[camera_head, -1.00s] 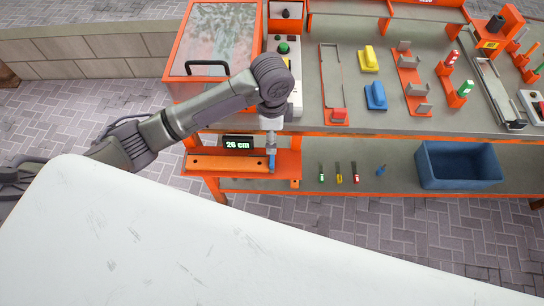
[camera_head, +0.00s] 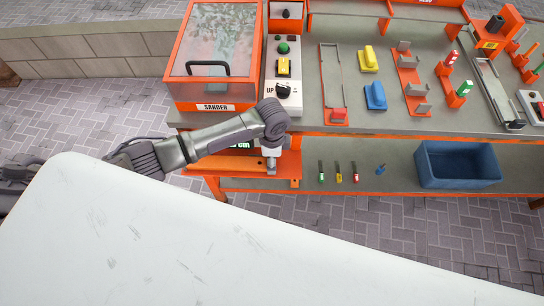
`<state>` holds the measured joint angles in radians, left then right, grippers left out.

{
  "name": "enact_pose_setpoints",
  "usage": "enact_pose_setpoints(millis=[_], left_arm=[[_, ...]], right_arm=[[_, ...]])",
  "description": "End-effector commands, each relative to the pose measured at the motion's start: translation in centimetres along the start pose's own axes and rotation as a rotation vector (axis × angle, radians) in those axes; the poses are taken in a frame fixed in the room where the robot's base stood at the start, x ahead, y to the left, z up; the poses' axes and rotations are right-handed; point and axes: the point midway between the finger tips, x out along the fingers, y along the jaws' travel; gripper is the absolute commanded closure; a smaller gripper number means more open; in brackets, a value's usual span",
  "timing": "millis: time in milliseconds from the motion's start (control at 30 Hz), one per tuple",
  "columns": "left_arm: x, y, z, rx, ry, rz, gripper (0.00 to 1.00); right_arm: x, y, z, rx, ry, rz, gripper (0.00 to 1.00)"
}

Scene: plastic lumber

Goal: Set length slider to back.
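The length slider's orange rail (camera_head: 215,164) runs along the front of the workbench, below the sander. A dark display above it is mostly covered by my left arm; only "cm" (camera_head: 243,145) shows. My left gripper (camera_head: 271,163) points down over the right part of the rail, at its front. The slider's handle cannot be told apart from the gripper, which hides that spot. Whether the fingers are open or shut on something is too small to tell. My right gripper is not in view.
The sander box (camera_head: 215,65) and a control panel (camera_head: 283,85) with knobs stand behind the arm. Several fixtures and yellow and blue blocks lie on the bench top (camera_head: 440,122). A blue bin (camera_head: 458,165) and several small tools sit on the lower shelf (camera_head: 300,180).

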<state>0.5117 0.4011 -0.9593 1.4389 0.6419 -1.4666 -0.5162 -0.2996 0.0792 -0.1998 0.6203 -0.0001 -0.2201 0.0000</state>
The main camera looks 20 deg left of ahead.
Motion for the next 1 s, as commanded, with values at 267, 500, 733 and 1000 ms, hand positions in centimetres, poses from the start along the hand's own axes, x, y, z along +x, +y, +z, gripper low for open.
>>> enact_pose_setpoints(millis=[267,500,733,1000], left_arm=[[0.0,0.0,0.0,0.0,0.0,0.001,0.67],[0.0,0.0,0.0,-0.001,0.0,0.001,1.0],[0.0,0.0,-0.9,0.0,0.001,0.001,1.0],[0.0,0.0,-6.5,-0.001,0.003,0.002,1.0]], right_arm=[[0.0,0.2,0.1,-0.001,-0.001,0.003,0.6],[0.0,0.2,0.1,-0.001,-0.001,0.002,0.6],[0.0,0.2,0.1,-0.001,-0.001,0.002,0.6],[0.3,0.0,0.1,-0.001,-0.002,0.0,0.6]])
